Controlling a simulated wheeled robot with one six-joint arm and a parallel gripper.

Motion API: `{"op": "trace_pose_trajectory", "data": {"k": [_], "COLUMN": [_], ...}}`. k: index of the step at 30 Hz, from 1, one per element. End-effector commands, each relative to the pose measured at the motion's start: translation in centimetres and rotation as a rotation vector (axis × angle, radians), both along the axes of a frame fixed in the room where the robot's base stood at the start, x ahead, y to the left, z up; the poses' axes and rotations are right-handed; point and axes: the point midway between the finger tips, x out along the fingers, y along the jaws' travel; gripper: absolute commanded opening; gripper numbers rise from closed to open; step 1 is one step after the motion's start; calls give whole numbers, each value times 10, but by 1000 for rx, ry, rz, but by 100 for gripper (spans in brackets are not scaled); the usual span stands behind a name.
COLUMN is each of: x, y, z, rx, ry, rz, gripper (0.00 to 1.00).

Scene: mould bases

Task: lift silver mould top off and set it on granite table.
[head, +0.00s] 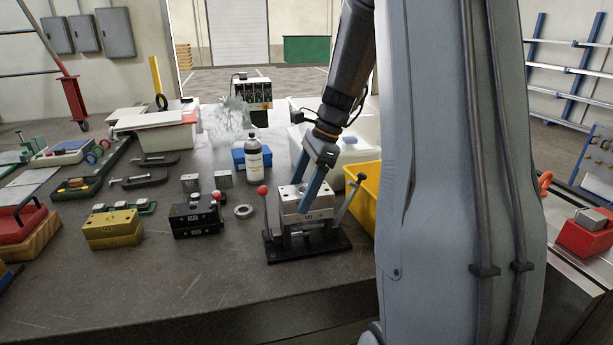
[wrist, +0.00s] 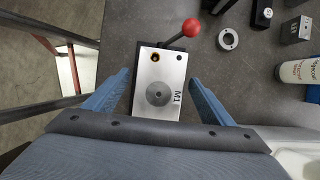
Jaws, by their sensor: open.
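The silver mould top (head: 309,203), marked M1, sits on its base in a black fixture (head: 284,251) near the front edge of the granite table (head: 190,275). In the wrist view the mould top (wrist: 157,84) shows from above, with a round centre boss and a brass-coloured hole. My gripper (head: 312,190) is over it, its blue fingers spread on either side of the block. In the wrist view my gripper (wrist: 155,98) is open, with a finger left and right of the mould top and gaps showing. Whether the fingers reach down beside the top's sides is hard to tell.
A red-knobbed lever (head: 263,190) rises left of the mould. A black mould (head: 196,216), a steel ring (head: 243,211) and a gold mould (head: 112,229) stand left. A yellow bin (head: 362,195) is close right. Bare table lies in front of the gold and black moulds.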

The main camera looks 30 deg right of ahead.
Motion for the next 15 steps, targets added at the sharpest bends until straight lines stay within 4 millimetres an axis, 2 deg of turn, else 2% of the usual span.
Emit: {"op": "trace_pose_trajectory", "data": {"k": [11, 15], "x": [0, 0], "y": [1, 1], "z": [-6, -6], "rx": [0, 0], "ry": [0, 0], "rz": [-2, -2], "gripper": [77, 55]}}
